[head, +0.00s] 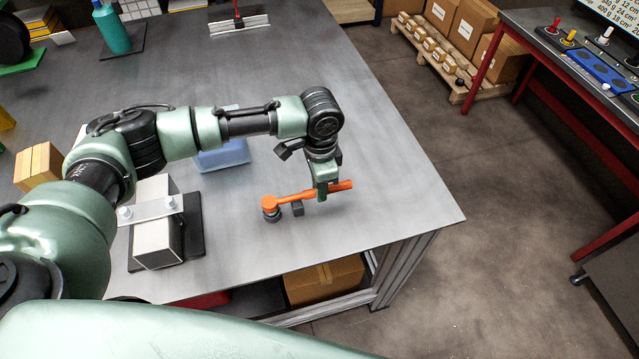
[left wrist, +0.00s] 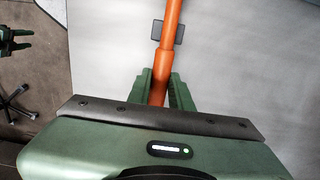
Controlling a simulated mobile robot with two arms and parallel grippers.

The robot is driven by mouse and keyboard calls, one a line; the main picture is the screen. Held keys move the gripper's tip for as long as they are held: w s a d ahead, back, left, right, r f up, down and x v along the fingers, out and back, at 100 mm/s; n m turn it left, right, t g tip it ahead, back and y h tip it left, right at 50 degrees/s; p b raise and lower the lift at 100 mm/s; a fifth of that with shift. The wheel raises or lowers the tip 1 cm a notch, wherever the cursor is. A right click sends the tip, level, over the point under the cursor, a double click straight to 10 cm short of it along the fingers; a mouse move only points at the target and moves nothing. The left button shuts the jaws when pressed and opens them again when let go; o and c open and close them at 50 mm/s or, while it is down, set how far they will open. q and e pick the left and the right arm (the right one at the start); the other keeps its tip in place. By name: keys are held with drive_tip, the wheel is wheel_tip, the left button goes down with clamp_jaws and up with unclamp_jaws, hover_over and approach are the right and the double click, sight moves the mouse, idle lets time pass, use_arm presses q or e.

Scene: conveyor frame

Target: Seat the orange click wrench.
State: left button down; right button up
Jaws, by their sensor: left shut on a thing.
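The orange click wrench (head: 297,198) is near the right front part of the grey table, its round head to the left over a dark round piece (head: 272,216). My left gripper (head: 327,191) is shut on its handle, which also shows between the fingers in the left wrist view (left wrist: 168,55). A small dark block (head: 297,209) is under the shaft; it shows on both sides of the shaft in the left wrist view (left wrist: 180,32). I cannot tell whether the wrench touches it. My right gripper (left wrist: 22,41) shows small at the left wrist view's left edge, its fingers apart and empty.
A pale block with a metal bar (head: 157,222) stands on a dark base left of the wrench. A translucent blue bin (head: 222,156) is behind my left arm. The table's right edge is close to the gripper; the surface behind it is clear.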

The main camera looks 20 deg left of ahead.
use_arm(q)
drive_tip(key=shift+f, duration=0.45)
drive_tip(key=c, duration=1.2)
unclamp_jaws()
wheel_tip(320, 180, up, 7)
drive_tip(key=shift+f+b, duration=0.1)
drive_tip(key=shift+b, duration=1)
drive_tip(key=shift+r, duration=0.5)
